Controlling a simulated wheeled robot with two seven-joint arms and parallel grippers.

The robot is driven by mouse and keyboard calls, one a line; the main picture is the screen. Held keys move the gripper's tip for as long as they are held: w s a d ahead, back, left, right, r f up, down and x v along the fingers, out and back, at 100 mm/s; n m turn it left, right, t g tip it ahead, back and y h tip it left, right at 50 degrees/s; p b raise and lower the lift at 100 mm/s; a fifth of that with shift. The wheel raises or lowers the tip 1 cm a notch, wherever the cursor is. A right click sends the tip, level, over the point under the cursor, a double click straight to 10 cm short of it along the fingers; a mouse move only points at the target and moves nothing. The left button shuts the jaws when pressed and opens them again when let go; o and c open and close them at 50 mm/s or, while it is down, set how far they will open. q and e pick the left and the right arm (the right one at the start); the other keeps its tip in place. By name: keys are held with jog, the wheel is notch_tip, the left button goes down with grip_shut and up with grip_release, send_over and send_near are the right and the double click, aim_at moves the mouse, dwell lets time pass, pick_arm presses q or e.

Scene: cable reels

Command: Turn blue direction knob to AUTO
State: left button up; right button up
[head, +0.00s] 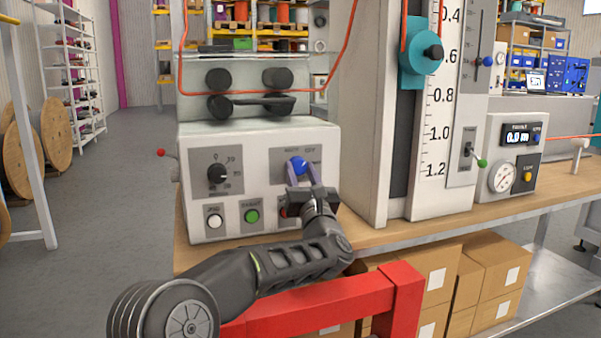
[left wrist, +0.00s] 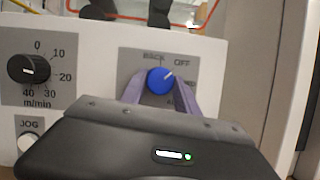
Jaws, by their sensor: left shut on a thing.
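The blue direction knob (head: 298,165) sits on a grey plate at the right of the white control box's front. Labels at the right and below are partly hidden by my fingers; a letter "A" shows at the lower right. My left gripper (head: 302,178) reaches the knob from the front, its two purple fingers (left wrist: 157,91) shut on the knob's sides. My right gripper is not in view.
Left of the knob is a black m/min speed dial (head: 217,174). Below are a white JOG button (head: 215,221), a green button (head: 252,216) and a mostly hidden red one. A tall scale column (head: 436,120) stands at the right. A red bar (head: 330,300) crosses the front.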

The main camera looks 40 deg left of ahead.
pick_arm(q)
grip_shut()
